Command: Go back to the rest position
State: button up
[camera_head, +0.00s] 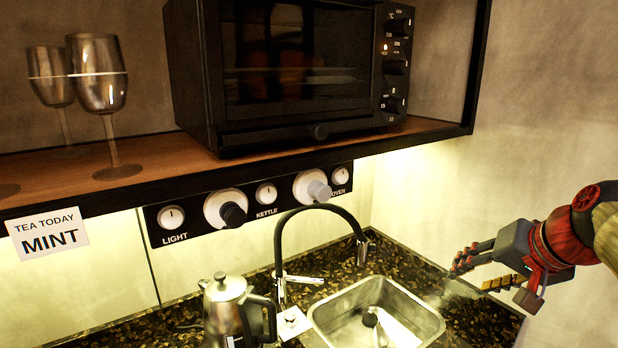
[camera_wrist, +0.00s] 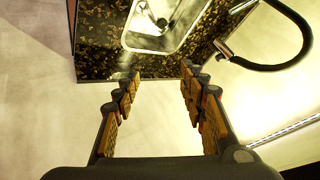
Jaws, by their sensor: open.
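My gripper (camera_head: 470,272) is at the right in the head view, beside the right edge of the sink area and above the dark speckled counter. In the wrist view my gripper (camera_wrist: 160,88) shows two fingers spread apart, with nothing between them. It is open and touches nothing that I can see.
A metal sink (camera_head: 425,318) with a black curved faucet (camera_head: 325,207) lies left of my gripper. A metal kettle (camera_head: 225,310) stands further left. A black oven (camera_head: 195,75) and glasses (camera_head: 98,75) are on the wooden shelf (camera_head: 60,180) above. Control knobs (camera_head: 233,214) line the panel below.

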jog(key=s+a+f+n+g, duration=0.1)
jog(key=s+a+f+n, duration=0.2)
jog(key=s+a+f, duration=0.2)
jog(key=s+a+f+n+g+h+p, duration=0.1)
jog(key=s+a+f+n, duration=0.2)
jog(key=s+a+f, duration=0.3)
jog(key=shift+s+a+f, duration=0.2)
jog(key=shift+s+f, duration=2.1)
jog(key=shift+s, duration=1.2)
